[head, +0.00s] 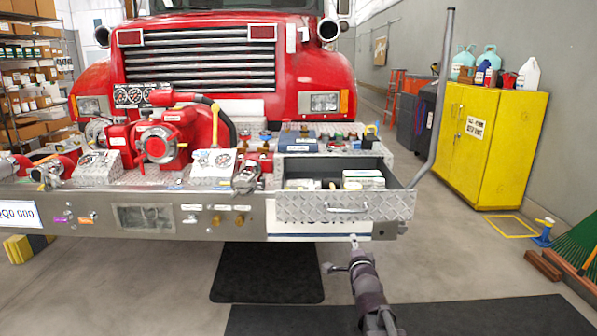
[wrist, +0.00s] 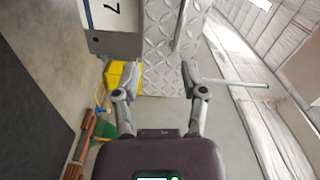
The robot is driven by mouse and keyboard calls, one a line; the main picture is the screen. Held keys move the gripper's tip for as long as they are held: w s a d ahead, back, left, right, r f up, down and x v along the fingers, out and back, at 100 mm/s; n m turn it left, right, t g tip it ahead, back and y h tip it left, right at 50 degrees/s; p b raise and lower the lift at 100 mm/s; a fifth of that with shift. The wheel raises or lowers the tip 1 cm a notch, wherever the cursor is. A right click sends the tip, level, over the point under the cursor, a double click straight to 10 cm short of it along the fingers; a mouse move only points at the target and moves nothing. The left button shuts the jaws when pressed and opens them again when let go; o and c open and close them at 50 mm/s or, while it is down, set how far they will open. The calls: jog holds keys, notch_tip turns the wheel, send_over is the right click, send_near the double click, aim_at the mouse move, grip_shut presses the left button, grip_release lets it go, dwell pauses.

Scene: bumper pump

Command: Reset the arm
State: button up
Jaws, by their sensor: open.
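My arm rises from the bottom of the head view. My gripper (head: 343,256) is in front of the bumper, just below the open drawer (head: 345,208). In the wrist view my gripper (wrist: 148,76) has its two fingers spread wide, with nothing between them. The drawer's diamond-plate front (wrist: 160,50) and its bar handle (wrist: 182,25) lie beyond the fingertips there. The handle (head: 348,209) also shows in the head view, apart from the fingers. The drawer is pulled out and holds several small boxes (head: 363,180).
The red fire truck (head: 200,55) carries a red pump (head: 158,145) on its bumper (head: 90,215). A grey upright pipe (head: 440,100) stands right of the drawer. A yellow cabinet (head: 490,140) stands at the right wall. Floor in front is mostly clear, with dark mats (head: 267,275).

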jog(key=s+f+n+g, duration=0.9)
jog(key=s+f+g, duration=0.1)
jog(key=f, duration=0.4)
jog(key=s+f+n+g, duration=0.4)
jog(key=s+n+g, duration=0.35)
jog(key=s, duration=0.75)
notch_tip(320, 180, up, 30)
jog(key=p, duration=3)
jog(key=shift+d+f, duration=0.15)
jog(key=shift+f, duration=0.05)
jog(key=shift+s+f+m+g, duration=0.1)
jog(key=shift+s+m+g, duration=0.05)
jog(key=shift+m+g, duration=0.1)
